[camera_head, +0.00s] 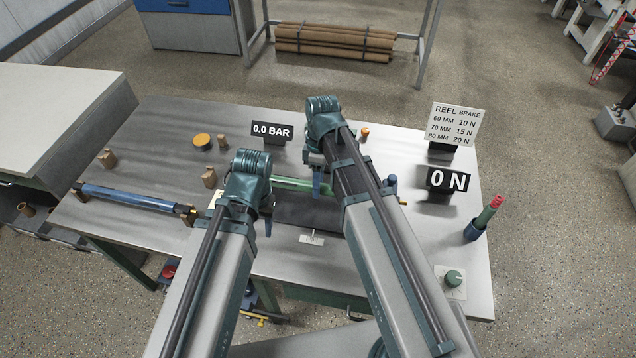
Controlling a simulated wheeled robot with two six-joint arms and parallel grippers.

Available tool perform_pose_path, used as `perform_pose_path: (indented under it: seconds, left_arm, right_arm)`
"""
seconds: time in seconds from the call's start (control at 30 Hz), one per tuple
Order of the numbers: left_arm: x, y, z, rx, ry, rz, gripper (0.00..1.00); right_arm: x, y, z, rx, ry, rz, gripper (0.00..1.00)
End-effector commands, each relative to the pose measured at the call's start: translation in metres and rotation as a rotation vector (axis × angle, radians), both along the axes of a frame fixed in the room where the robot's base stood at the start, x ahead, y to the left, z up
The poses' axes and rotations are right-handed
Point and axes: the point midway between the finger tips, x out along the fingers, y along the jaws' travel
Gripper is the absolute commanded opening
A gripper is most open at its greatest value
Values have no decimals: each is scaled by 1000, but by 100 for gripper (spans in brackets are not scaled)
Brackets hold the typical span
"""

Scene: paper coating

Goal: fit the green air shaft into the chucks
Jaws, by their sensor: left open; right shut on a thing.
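The green air shaft (300,184) lies roughly level near the middle of the table, partly hidden by my arms. My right gripper (317,184) is shut on it. My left gripper (267,222) is open near the shaft's left part; its own arm hides whether it touches. A blue part (391,182) shows just right of my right arm, possibly a chuck. I cannot tell whether the shaft's ends sit in the chucks, as both ends are hidden.
A blue shaft (130,198) rests on supports at the left. Several brown cores and an orange disc (202,140) stand behind it. Signs read 0.0 BAR (272,131) and 0 N (447,181).

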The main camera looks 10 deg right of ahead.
Motion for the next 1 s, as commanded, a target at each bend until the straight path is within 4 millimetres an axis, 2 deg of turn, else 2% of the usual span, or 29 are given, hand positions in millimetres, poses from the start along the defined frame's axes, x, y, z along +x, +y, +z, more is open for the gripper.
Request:
perform_pose_path:
  seconds: [1.0]
  left_arm:
    - [0, 0, -23, 0, 0, 0, 50]
  right_arm:
    - [0, 0, -23, 0, 1, 0, 0]
